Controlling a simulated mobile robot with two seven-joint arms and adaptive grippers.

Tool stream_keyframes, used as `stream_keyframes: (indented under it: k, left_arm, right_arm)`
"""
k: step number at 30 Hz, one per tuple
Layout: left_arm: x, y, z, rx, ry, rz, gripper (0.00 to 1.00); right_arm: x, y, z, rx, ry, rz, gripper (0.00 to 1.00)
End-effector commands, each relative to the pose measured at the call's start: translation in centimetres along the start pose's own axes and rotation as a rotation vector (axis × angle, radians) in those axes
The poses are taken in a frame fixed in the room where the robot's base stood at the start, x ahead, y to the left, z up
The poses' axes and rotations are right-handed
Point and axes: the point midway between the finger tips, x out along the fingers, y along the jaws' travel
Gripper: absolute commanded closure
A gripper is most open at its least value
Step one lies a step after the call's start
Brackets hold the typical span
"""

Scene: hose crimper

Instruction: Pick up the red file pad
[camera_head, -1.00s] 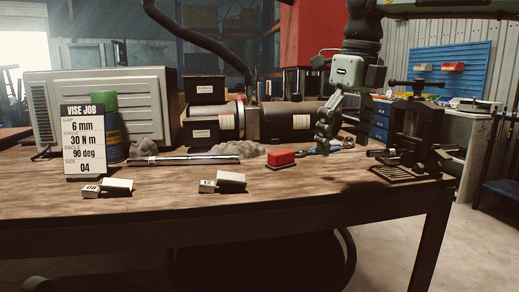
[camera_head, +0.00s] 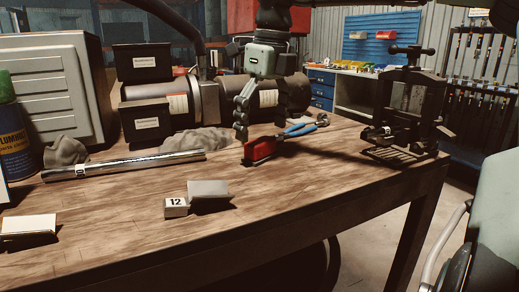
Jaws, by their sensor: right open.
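The red file pad (camera_head: 261,150) is a small red block on a dark base, lying on the wooden table near its middle. My right gripper (camera_head: 259,134) comes down from above with its fingers pointing down. It is open, with one finger at the pad's left end and the other behind it on the right. I cannot tell whether the fingers touch the pad. My left gripper is not in view.
Blue-handled pliers (camera_head: 303,128) lie just right of the pad. A dark vise (camera_head: 408,100) stands at the table's right end. A metal bar (camera_head: 125,166) and grey rags (camera_head: 190,140) lie to the left. A block marked 12 (camera_head: 176,207) sits in front.

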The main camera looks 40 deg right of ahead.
Motion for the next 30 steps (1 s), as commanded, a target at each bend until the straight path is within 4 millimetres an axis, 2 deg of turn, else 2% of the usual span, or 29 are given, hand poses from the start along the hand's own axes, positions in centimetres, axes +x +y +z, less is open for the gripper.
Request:
stream_keyframes:
  k: [6,14,27,29,30]
  left_arm:
    - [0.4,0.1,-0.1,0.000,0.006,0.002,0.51]
    - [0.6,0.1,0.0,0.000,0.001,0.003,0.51]
    - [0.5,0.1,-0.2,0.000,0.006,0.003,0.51]
    - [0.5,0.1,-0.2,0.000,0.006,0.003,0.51]
    - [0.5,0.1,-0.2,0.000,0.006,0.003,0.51]
  right_arm:
    - [3.3,0.1,-0.1,0.001,0.003,0.002,0.11]
    - [3.7,0.0,0.0,0.002,0.000,0.000,0.12]
    - [3.6,0.0,0.0,0.002,0.000,0.000,0.67]
    - [3.6,0.0,0.0,0.002,0.000,0.000,0.74]
    - [3.6,0.0,0.0,0.001,-0.001,0.000,0.75]
